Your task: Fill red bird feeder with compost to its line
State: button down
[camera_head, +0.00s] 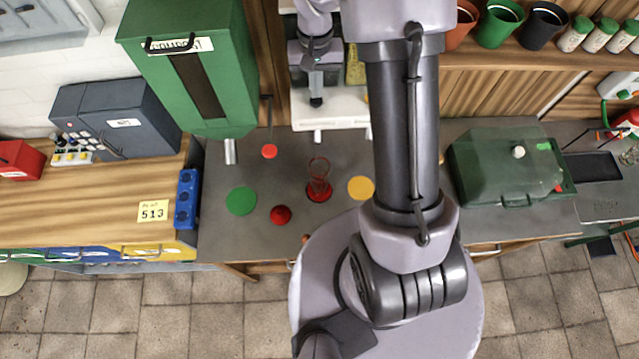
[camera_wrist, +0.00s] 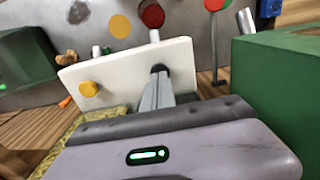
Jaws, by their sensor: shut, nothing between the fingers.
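The red bird feeder (camera_head: 319,190) stands on the grey worktop, with a clear upper part and a red base. Its fill line cannot be made out. A red cap-like piece (camera_head: 281,215) lies to its left. A tall green dispenser box (camera_head: 165,75) stands at the back left; its label is hard to read, possibly compost. It appears as a green side in the wrist view (camera_wrist: 285,85). My gripper (camera_head: 316,98) is shut and empty, above a white board-like unit. In the wrist view its fingertips (camera_wrist: 159,72) overlap that unit; contact cannot be told.
The white unit (camera_wrist: 120,68) has a yellow knob (camera_wrist: 88,89). A lever with a red end (camera_head: 269,151) stands beside the green box. Green (camera_head: 241,201) and yellow (camera_head: 361,188) discs lie on the worktop. A dark green lidded box (camera_head: 500,170) stands at the right.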

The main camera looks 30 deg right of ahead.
jog(key=shift+f, duration=0.1)
jog(key=shift+f+b, duration=1.2)
jog(key=shift+f, duration=0.1)
jog(key=shift+r, duration=0.1)
notch_tip(320, 180, up, 3)
jog(key=shift+f+p, duration=0.1)
jog(key=shift+p, duration=1.05)
jog(key=shift+f, duration=0.1)
jog(key=shift+f, duration=0.1)
